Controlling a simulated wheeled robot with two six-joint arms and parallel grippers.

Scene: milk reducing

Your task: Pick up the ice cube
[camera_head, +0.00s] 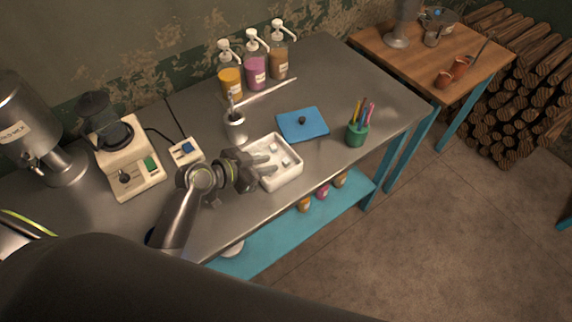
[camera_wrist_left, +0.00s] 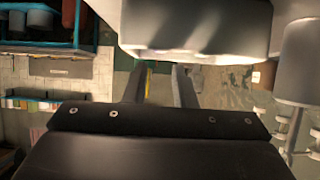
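A white rectangular tray (camera_head: 293,178) stands on the metal table, with a few small pale ice cubes (camera_head: 285,161) inside. My left gripper (camera_head: 269,164) reaches in from the left over the tray's left side. Its fingertips are over the inside of the tray, left of the ice cubes. In the left wrist view the two fingers (camera_wrist_left: 160,75) stand apart with a clear gap and nothing visible between them. A pale, blurred surface (camera_wrist_left: 195,25) fills the top of that view close to the fingers. I see no right gripper.
A green pen cup (camera_head: 357,133) stands to the right. A white cup (camera_head: 235,126) and several pump bottles (camera_head: 255,65) are behind. The table's front edge is close to the tray.

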